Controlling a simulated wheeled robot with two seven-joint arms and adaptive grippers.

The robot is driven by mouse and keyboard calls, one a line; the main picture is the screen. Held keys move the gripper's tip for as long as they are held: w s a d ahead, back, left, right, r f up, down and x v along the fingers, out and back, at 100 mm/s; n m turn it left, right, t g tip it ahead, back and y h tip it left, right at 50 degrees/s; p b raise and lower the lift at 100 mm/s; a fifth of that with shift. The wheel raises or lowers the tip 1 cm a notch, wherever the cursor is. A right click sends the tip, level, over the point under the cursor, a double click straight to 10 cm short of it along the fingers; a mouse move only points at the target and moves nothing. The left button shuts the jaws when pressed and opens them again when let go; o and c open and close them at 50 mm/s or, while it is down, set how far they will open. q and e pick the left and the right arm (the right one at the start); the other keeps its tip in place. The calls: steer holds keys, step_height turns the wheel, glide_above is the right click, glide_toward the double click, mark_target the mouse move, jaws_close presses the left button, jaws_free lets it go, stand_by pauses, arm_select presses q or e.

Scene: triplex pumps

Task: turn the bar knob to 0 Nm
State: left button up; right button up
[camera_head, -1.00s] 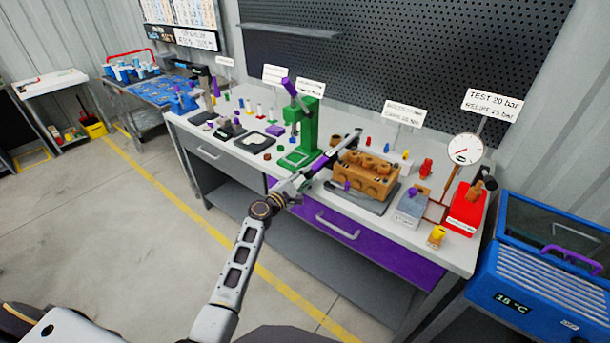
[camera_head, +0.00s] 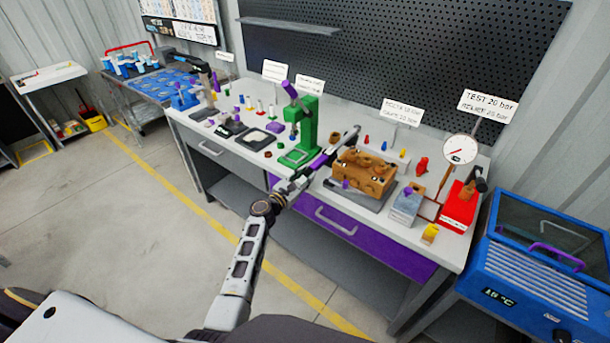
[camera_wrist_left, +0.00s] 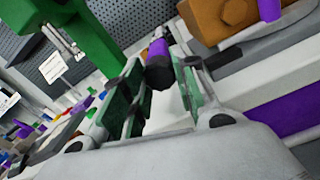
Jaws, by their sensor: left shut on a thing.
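A long dark bar tool (camera_head: 343,142) with a purple grip (camera_head: 319,161) slants over the bench, between the green press and the tan pump block. My left gripper (camera_head: 304,176) is at the near, lower end of this tool and is shut on it. In the left wrist view the purple grip (camera_wrist_left: 156,48) ends in a dark knob (camera_wrist_left: 159,74) between the green-padded fingers of my left gripper (camera_wrist_left: 160,82). No scale or Nm reading on the knob can be made out. My right gripper is not in view.
The green press (camera_head: 304,125) stands just left of the tool. The tan pump block (camera_head: 364,172) is on a dark plate to its right. A gauge (camera_head: 460,150) and red unit (camera_head: 459,205) stand farther right. The purple drawer (camera_head: 350,232) is below the bench edge.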

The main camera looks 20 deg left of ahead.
arm_select(q)
steer(key=shift+f, duration=0.1)
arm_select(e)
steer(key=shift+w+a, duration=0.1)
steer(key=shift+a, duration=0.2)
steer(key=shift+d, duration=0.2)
arm_select(q)
steer(key=o, duration=0.8)
steer(key=shift+o, duration=1.1)
steer(key=v, duration=1.2)
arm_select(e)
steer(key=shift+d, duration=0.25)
